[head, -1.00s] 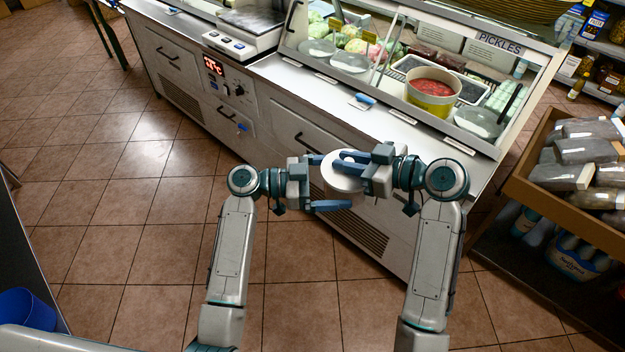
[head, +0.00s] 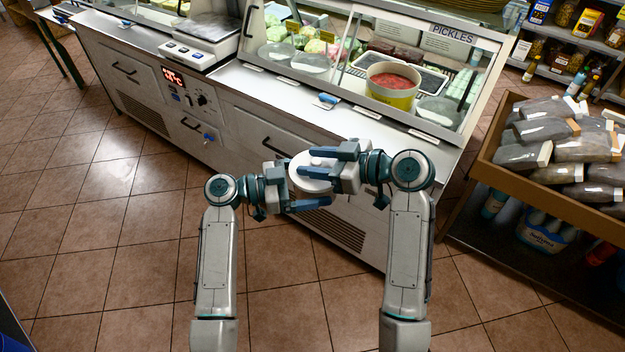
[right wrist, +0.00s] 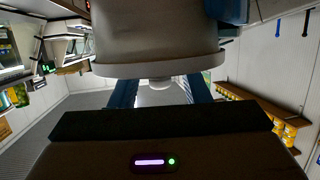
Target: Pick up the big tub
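The lid looks seated on the pot in the right wrist view.
The counter (head: 275,100) has a glass display case behind it, with trays and a pickles sign (head: 453,33). A scale (head: 188,52) stands at left. A wooden crate (head: 520,192) of wrapped goods is at right. The tiled floor (head: 90,240) at left is clear.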

